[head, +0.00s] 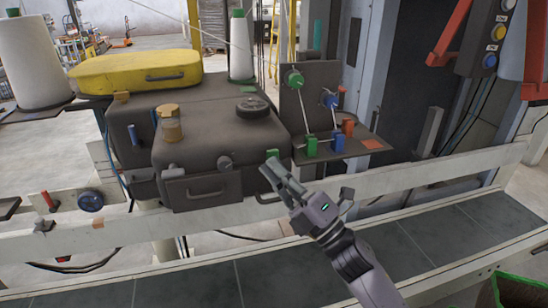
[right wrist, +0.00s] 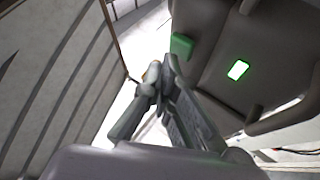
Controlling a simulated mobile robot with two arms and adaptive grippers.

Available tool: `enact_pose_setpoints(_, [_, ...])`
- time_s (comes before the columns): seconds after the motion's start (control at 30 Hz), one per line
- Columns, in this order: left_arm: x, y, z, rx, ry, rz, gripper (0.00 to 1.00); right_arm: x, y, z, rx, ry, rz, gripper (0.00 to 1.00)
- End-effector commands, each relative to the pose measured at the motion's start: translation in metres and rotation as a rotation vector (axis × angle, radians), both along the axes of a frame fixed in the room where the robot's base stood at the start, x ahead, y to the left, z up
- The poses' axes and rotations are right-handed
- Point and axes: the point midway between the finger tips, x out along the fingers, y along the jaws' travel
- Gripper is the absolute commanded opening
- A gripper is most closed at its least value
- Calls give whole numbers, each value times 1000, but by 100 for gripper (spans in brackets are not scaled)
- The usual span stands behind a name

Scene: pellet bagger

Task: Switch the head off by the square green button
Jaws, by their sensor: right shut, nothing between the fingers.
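The grey machine head (head: 215,140) stands on the rail in the middle of the head view. A small green piece (head: 271,153) shows at its right front edge, just beyond the tips of my right gripper (head: 270,168). In the right wrist view, a bright, lit green square (right wrist: 238,69) sits on a dark grey housing, and a darker green block (right wrist: 181,46) is at its edge. I cannot tell which of these the head view shows. My right gripper (right wrist: 160,75) is shut and empty; its tips appear close to the darker block, contact unclear. My left gripper is out of view.
A bracket right of the head carries green (head: 311,147) and blue (head: 337,144) blocks and thread guides. A yellow cover (head: 135,70) and white thread cones (head: 32,62) are behind and left. The pale rail (head: 430,170) and dark conveyor (head: 440,235) run in front.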

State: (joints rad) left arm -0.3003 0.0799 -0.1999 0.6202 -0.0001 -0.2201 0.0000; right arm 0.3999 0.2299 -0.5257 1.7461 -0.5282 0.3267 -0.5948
Motion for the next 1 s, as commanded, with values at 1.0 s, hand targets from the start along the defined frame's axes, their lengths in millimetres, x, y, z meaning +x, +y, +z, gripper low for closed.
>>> enact_pose_setpoints(1.0, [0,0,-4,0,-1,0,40,8,3,0,0,0,0,0])
